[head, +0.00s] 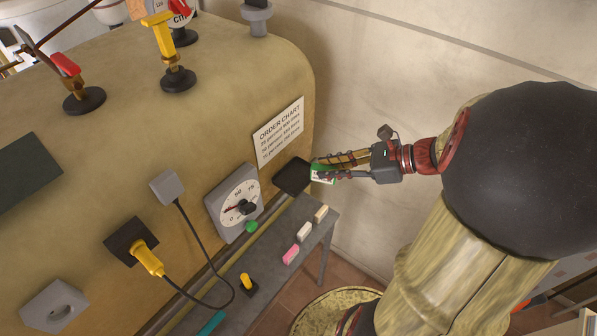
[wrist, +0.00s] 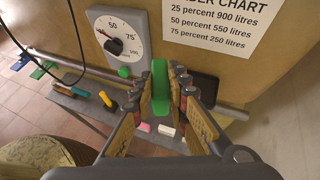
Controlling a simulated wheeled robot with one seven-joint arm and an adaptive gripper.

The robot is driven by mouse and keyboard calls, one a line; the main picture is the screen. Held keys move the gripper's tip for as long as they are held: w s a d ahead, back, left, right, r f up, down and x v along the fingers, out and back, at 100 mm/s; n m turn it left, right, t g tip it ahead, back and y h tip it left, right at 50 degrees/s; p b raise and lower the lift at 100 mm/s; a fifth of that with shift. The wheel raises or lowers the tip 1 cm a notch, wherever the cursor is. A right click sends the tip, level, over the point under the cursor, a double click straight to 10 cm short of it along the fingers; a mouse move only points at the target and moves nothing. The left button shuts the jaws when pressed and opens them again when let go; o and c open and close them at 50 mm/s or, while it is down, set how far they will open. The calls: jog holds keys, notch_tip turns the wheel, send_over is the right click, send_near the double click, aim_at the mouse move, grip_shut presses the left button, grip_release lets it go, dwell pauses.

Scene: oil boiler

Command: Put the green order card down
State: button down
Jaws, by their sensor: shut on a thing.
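My gripper (head: 326,168) is shut on the green order card (head: 322,175), which shows as a green and white piece at the fingertips. In the wrist view the card (wrist: 160,92) stands edge-on between the two fingers (wrist: 161,78). The card is held in the air to the right of the boiler, close to a black pad (head: 292,176) at the boiler's lower right. In the wrist view the black pad (wrist: 202,90) is partly hidden behind the right finger. The card's printed face is too small to read.
The boiler (head: 235,75) bears a dial (head: 236,202), an order chart (head: 279,133) and a yellow plug with a black cable. Bare wall stands behind my gripper.

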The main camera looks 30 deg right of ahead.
jog(key=w+f+b, duration=0.1)
jog(key=w+f, duration=0.2)
jog(key=w, duration=0.1)
jog(key=w+f, duration=0.2)
jog(key=w, duration=0.2)
jog(key=w+f+b, duration=0.1)
jog(key=w+f, duration=0.2)
jog(key=w, duration=0.1)
jog(key=shift+w+a+f+b, duration=0.1)
jog(key=shift+a+f+b, duration=0.05)
jog(key=shift+f+b, duration=0.2)
jog(key=shift+w+f, duration=0.3)
jog(key=shift+f, duration=0.15)
jog(key=shift+w+f+b, duration=0.1)
jog(key=shift+f+b, duration=0.4)
jog(key=shift+f, duration=1)
jog(key=shift+f, duration=0.15)
jog(key=c, duration=1.7)
grip_release()
jog(key=shift+c, duration=0.2)
